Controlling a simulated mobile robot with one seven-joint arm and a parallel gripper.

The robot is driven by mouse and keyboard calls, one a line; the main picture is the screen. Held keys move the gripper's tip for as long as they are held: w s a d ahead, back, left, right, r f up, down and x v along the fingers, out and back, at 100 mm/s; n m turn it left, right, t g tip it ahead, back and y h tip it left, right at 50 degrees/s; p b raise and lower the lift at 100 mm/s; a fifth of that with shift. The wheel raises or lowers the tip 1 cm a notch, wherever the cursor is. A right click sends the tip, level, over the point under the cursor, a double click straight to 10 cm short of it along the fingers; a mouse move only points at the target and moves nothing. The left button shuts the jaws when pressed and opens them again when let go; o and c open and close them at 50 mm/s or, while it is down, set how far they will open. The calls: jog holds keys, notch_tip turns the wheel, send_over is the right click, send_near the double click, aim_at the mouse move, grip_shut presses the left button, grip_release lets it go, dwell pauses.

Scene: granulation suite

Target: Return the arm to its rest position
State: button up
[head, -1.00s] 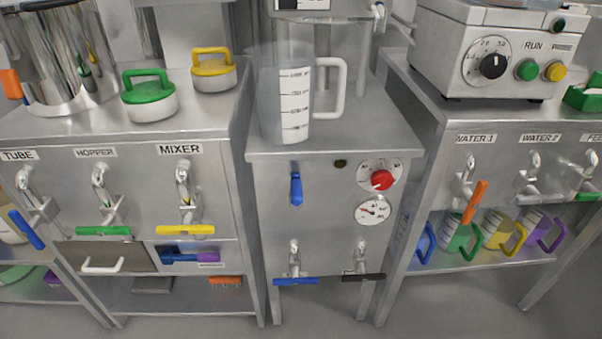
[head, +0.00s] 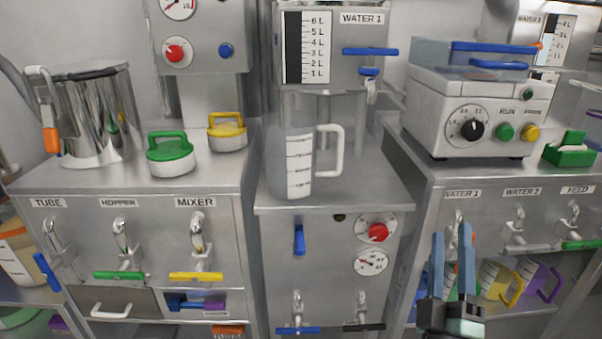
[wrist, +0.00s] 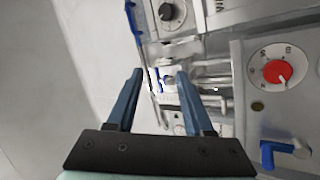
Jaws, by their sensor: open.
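My gripper (head: 453,268) shows at the lower right of the head view, pointing up, with its two blue fingers apart and nothing between them. It is in front of the right-hand bench and hides part of the WATER 1 valve and the shelf jugs. In the wrist view my gripper (wrist: 158,95) is also open and empty. The picture there is turned sideways, with a red dial (wrist: 277,72) and a blue lever (wrist: 285,152) at the right.
A clear measuring jug (head: 300,165) stands on the middle bench (head: 350,186). A boxy machine (head: 470,110) with a blue-framed lid sits on the right bench. Green (head: 170,155) and yellow (head: 227,133) lids and a steel pot (head: 95,115) are on the left bench.

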jog(key=s+a+r+m+t+h+p, duration=0.15)
jog(key=a+r+m, duration=0.3)
jog(key=r, duration=0.85)
jog(key=s+a+r+m+t, duration=0.15)
jog(key=a+r+m, duration=0.35)
jog(key=r, duration=0.7)
jog(key=s+a+r+t+y+p, duration=0.1)
jog(key=s+a+r+y+p, duration=0.1)
jog(key=s+a+r+y, duration=0.85)
notch_tip(320, 180, up, 39)
jog(key=a+h+p, duration=0.1)
jog(key=h+p, duration=0.1)
jog(key=p, duration=3.5)
jog(key=shift+a+f, duration=0.15)
jog(key=shift+a, duration=0.1)
